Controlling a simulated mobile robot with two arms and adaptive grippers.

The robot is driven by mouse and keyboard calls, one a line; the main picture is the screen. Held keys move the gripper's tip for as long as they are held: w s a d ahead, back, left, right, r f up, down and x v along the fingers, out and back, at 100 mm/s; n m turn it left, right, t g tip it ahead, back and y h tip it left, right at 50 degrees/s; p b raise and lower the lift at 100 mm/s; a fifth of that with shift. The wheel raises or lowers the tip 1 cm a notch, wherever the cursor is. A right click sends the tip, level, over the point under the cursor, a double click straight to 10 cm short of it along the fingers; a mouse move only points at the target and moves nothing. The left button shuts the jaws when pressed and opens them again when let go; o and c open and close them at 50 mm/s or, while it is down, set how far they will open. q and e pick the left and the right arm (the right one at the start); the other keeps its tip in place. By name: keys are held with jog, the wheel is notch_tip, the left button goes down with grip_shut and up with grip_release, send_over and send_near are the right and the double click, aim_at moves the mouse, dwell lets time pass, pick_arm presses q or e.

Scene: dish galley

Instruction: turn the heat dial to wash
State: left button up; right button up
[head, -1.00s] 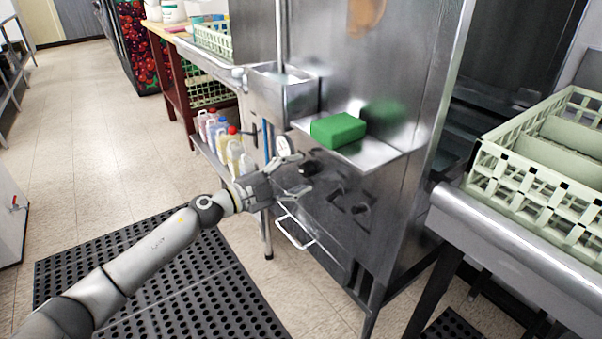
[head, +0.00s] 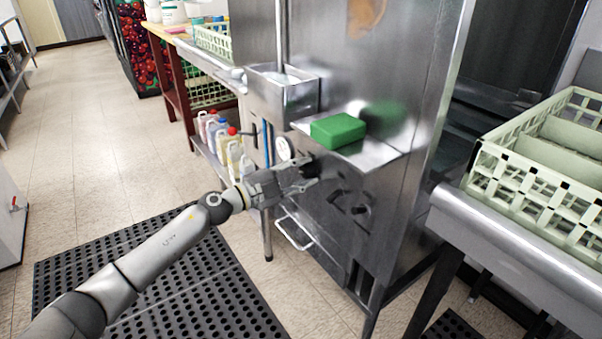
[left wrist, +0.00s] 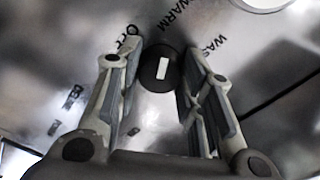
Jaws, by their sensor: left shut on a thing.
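The heat dial (left wrist: 162,68) is a round black knob with a white mark, on the steel front panel. In the left wrist view it sits between my fingertips. The labels OFF (left wrist: 128,37), WARM (left wrist: 178,14) and WASH (left wrist: 215,48) stand around it; the mark's exact setting is hard to tell. My left gripper (head: 312,172) is shut on the dial; it also shows in the left wrist view (left wrist: 160,55). In the head view my fingers mostly hide the dial. My right gripper is not in view.
A green block (head: 338,130) lies on the steel shelf (head: 375,155) just above my gripper. A round white gauge (head: 283,148) is left of the dial. A drawer handle (head: 295,236) sticks out below. A pale dish rack (head: 530,165) stands at right.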

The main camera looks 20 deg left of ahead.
pick_arm(q)
jog(key=shift+m, duration=0.3)
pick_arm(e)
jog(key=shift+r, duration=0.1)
pick_arm(q)
jog(key=shift+m+p, duration=0.35)
jog(key=shift+m, duration=0.65)
jog(key=m, duration=0.2)
jog(key=shift+m, duration=0.3)
jog(key=shift+f+m, duration=0.1)
jog(key=shift+m, duration=2.3)
jog(key=shift+m+b, duration=0.4)
jog(key=shift+m, duration=0.5)
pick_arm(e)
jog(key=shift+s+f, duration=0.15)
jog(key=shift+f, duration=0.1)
